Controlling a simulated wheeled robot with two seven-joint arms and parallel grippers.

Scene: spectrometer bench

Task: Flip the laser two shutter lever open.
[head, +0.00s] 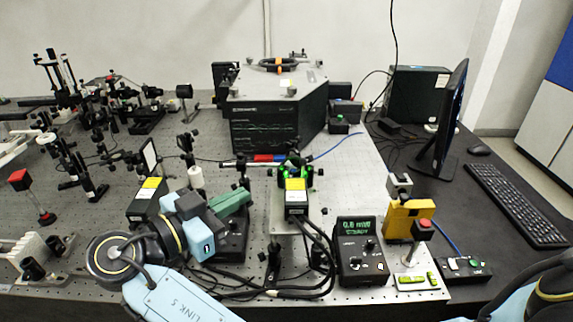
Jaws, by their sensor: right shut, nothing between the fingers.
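Green light shows around the mount behind the centre one. I cannot tell which housing is laser two. No shutter lever can be made out clearly; my wrist hides part of the left housing's surroundings.
A power meter (362,251) stands right of thick black cables (318,238). A large dark instrument (268,128) stands at the back. Several optics posts crowd the left; bare bench shows right of centre.

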